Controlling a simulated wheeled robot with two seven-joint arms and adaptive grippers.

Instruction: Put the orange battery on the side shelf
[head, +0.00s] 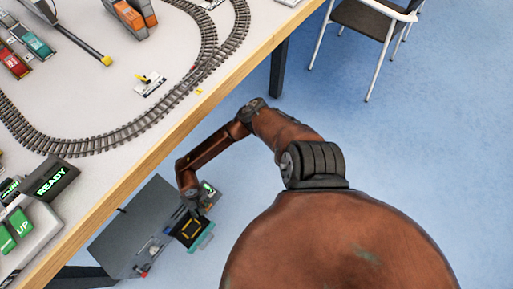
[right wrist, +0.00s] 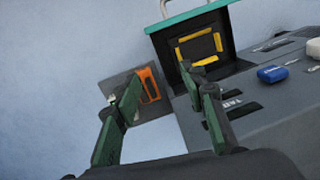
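My right gripper (head: 194,197) is low beside the table's front edge, over a grey unit. In the right wrist view my right gripper (right wrist: 160,78) has its green fingers apart with nothing gripped between them. Beyond the fingers is an orange piece (right wrist: 149,85) on a dark grey plate (right wrist: 122,85); I cannot tell whether it is the battery. In the head view orange blocks (head: 130,14) stand in a grey holder on the table. The grey unit's flat top (head: 140,222) lies below the table; it may be the side shelf. My left gripper is not in view.
A dark box with a teal rim and yellow marks (right wrist: 200,45) stands by the fingers. The table (head: 175,120) carries track (head: 110,145) and a READY display (head: 50,180). A chair (head: 370,25) stands behind.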

